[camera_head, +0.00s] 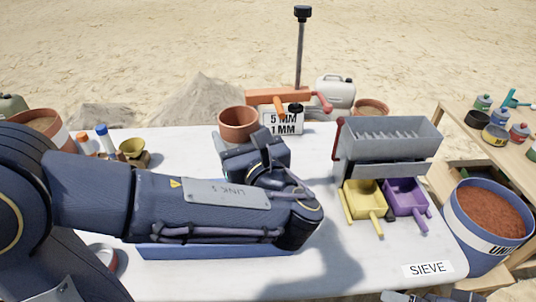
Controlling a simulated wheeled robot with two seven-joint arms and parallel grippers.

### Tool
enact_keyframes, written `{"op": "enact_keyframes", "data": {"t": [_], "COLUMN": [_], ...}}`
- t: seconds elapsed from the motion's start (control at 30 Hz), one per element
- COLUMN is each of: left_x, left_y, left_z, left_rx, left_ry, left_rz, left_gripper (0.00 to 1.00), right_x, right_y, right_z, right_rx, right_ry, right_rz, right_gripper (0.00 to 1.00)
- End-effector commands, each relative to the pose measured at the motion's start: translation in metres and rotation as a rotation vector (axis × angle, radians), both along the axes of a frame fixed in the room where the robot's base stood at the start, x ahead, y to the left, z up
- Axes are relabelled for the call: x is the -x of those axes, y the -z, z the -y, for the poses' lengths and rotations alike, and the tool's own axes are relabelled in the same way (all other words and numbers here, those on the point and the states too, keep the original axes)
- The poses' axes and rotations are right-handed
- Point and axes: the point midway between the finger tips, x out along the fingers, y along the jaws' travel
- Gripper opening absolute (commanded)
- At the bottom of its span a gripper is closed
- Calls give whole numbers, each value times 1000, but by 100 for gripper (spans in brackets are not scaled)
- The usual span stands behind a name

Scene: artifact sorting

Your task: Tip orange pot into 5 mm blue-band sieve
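A terracotta-orange pot (238,128) shows just beyond my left wrist, roughly upright with its mouth up. Its lower part is hidden by the wrist. My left arm reaches across the table from the left. The wrist hides the fingertips, so I cannot tell whether they touch the pot. No sieve with a blue band can be made out; a sign (283,123) reading "5 MM" and "1 MM" stands right of the pot. Only a dark part of my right arm shows at the bottom edge; its gripper fingers are not visible.
A grey slotted box (388,149) stands at right, with a yellow pan (365,199) and a purple pan (406,197) before it. A blue tray (210,251) lies under my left arm. A soil-filled bucket (468,242) stands right. The front right tabletop is mostly clear.

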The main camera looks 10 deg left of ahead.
Motion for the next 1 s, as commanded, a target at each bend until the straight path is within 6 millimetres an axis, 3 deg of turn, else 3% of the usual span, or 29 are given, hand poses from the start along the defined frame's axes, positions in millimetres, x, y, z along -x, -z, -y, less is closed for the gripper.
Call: {"op": "enact_keyframes", "data": {"t": [0.17,0.63,0.7,1.0], "left_x": [-5,-5,-4,1], "left_y": [-3,30,19,15], "left_z": [-11,-11,-12,-18], "left_rx": [-5,-5,-44,-195], "left_ry": [-15,-15,-14,-14], "left_rz": [2,2,-27,-142], "left_gripper": [36,36,36,36], "right_x": [0,0,0,0], "right_y": [-2,34,17,-8], "right_z": [0,0,0,0], "right_rx": [0,0,0,0], "right_ry": [0,0,0,0], "right_rz": [0,0,-1,0], "right_gripper": [100,100,100,100]}}
